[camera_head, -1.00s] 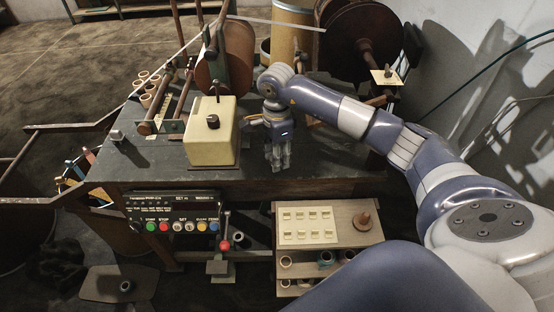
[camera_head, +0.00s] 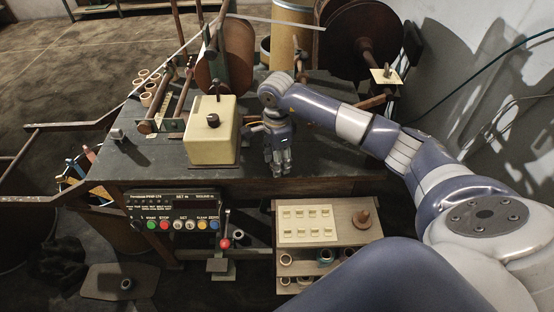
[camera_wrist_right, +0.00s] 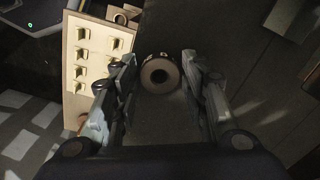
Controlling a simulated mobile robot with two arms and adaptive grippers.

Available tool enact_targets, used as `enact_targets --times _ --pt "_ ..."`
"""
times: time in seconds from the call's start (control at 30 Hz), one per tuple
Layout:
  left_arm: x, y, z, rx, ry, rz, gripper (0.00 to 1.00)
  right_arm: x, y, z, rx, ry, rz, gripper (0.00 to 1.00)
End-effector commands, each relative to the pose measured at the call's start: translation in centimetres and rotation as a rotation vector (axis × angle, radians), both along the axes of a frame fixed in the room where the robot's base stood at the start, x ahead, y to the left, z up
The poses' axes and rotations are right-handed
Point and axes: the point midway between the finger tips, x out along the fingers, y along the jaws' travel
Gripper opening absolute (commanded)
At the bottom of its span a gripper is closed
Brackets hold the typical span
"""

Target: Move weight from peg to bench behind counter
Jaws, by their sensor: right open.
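My right gripper (camera_head: 278,162) points down over the front of the dark bench (camera_head: 320,165), to the right of the cream counter box (camera_head: 211,145) with a dark knob. In the right wrist view my right gripper (camera_wrist_right: 158,85) is open, its fingers on either side of a round, ring-topped piece (camera_wrist_right: 160,72) with a dark hole. This may be the weight; I cannot tell if the fingers touch it, and the gripper hides it in the head view. My left gripper is out of view.
A small grey cylinder (camera_head: 117,135) stands on the bench at left. A cream clip board (camera_head: 306,223) lies on the wooden shelf. The control panel (camera_head: 172,211) hangs at the front. Large reels (camera_head: 359,40) and a tan drum (camera_head: 291,35) stand behind.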

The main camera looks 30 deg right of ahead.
Motion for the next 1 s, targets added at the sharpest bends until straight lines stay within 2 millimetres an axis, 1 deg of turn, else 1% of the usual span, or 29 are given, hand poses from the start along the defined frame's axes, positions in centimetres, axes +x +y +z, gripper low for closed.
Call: enact_targets --times 0.17,0.4,0.53,0.7,1.0 --pt "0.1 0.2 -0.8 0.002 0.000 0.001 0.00 0.2 0.0 3.0 -0.001 -0.007 0.000 0.40" --pt "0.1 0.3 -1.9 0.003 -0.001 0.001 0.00 0.1 0.0 8.3 0.000 -0.006 0.000 0.40" --pt "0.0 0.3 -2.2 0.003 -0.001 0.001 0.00 0.1 0.1 10.3 0.001 -0.003 0.000 0.40" --pt "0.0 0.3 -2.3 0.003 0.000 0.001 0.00 0.0 0.1 11.8 0.001 -0.001 0.000 0.40" --pt "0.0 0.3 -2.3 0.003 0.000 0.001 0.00 0.0 0.1 12.0 0.001 0.000 0.000 0.40"
